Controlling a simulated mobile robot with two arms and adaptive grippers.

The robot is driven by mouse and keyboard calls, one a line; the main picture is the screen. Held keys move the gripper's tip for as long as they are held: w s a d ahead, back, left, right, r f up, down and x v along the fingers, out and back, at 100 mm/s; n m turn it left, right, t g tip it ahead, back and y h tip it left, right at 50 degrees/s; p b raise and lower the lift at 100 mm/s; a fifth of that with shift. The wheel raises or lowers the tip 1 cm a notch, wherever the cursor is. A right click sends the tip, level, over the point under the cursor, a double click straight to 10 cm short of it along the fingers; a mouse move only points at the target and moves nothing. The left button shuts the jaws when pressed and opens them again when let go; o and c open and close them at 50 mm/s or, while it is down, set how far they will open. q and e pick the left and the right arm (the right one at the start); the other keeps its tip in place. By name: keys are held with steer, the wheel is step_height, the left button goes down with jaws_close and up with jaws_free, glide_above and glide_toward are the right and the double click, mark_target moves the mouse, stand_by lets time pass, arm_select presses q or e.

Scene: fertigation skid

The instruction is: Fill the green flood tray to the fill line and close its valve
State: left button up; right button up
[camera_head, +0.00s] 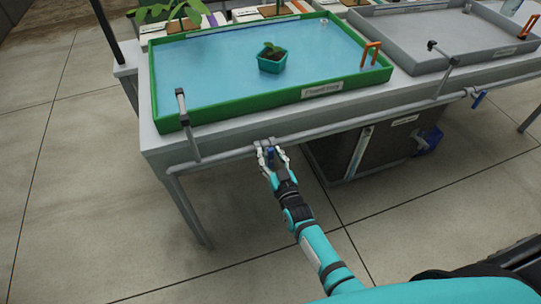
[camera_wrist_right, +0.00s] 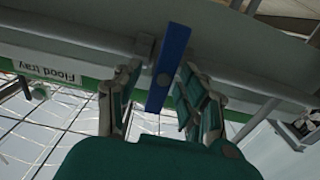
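The green flood tray (camera_head: 290,99) stands on the bench with bluish water across its floor. A darker blue line runs along its back inner wall; the exact water level against it is hard to tell. The blue valve handle (camera_head: 270,153) hangs below the front pipe and lies across it in the right wrist view (camera_wrist_right: 169,66). My right gripper (camera_head: 271,150) is at this handle, with its fingers (camera_wrist_right: 158,84) spread on either side. A gap shows between the fingers and the handle. My left gripper is out of view.
A potted seedling (camera_head: 271,58) stands in the water. An orange bracket (camera_head: 370,53) is on the tray's right side. A grey tray (camera_head: 440,37) sits to the right, with another blue handle (camera_head: 479,98) below. A dark tank (camera_head: 378,146) is under the bench.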

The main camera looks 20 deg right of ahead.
steer(key=s, duration=1.2)
steer(key=shift+d, duration=0.2)
stand_by(1.0)
steer(key=s+r, duration=0.2)
steer(key=s, duration=0.3)
steer(key=w, duration=1.1)
steer(key=w+b, duration=0.1)
steer(key=w, duration=0.5)
steer(key=shift+a+f, duration=0.2)
steer(key=shift+f, duration=0.05)
jaws_close()
